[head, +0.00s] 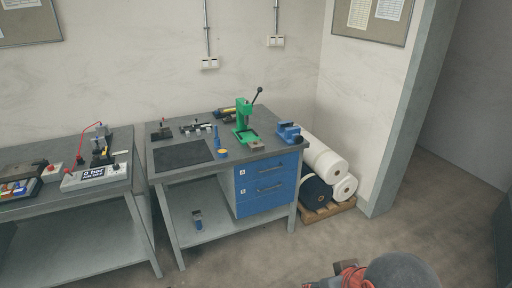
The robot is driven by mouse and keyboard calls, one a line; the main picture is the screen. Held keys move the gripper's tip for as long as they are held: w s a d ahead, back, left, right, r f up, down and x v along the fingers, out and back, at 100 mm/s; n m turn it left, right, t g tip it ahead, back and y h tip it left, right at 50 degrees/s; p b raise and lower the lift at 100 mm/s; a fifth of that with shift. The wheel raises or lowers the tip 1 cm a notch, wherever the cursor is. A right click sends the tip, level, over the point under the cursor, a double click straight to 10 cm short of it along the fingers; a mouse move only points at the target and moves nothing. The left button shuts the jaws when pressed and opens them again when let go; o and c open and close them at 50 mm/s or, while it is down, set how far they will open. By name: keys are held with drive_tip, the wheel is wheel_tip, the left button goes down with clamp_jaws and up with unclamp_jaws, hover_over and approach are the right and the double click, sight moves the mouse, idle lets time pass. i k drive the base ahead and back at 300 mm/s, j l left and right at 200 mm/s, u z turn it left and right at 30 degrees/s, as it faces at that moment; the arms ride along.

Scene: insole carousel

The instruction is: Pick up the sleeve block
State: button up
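I cannot tell for certain which item is the sleeve block. Several small items lie on the grey workbench (190,171). A dark block with a reddish top (160,130) sits at its back left. A low black-and-silver fixture (197,128) is to its right. A small brownish piece (255,144) is at the foot of the green press (242,122). A small dark-and-blue item (197,219) stands on the lower shelf. Parts that look like my arm show at the bottom edge, well apart from the bench. No gripper fingers can be made out.
A blue vise (288,132) sits at the bench's right corner, beside the press with its raised lever. A dark mat (183,154) covers the front left. A second bench (70,215) stands left. Rolls (324,160) lie on a pallet at right. Floor in front is clear.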

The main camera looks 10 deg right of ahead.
sight(260, 146)
drive_tip(key=i+z, duration=0.1)
drive_tip(key=z, duration=0.8)
drive_tip(key=i+j+z, duration=0.3)
drive_tip(key=j, duration=0.15)
drive_tip(key=j+z, duration=0.3)
drive_tip(key=j, duration=0.15)
drive_tip(key=i+j+z, duration=0.1)
drive_tip(key=j+z, duration=0.2)
drive_tip(key=j, duration=0.25)
drive_tip(key=j+z, duration=0.3)
drive_tip(key=j, duration=0.2)
drive_tip(key=j+z, duration=0.15)
drive_tip(key=j, duration=2.35)
drive_tip(key=i, duration=0.05)
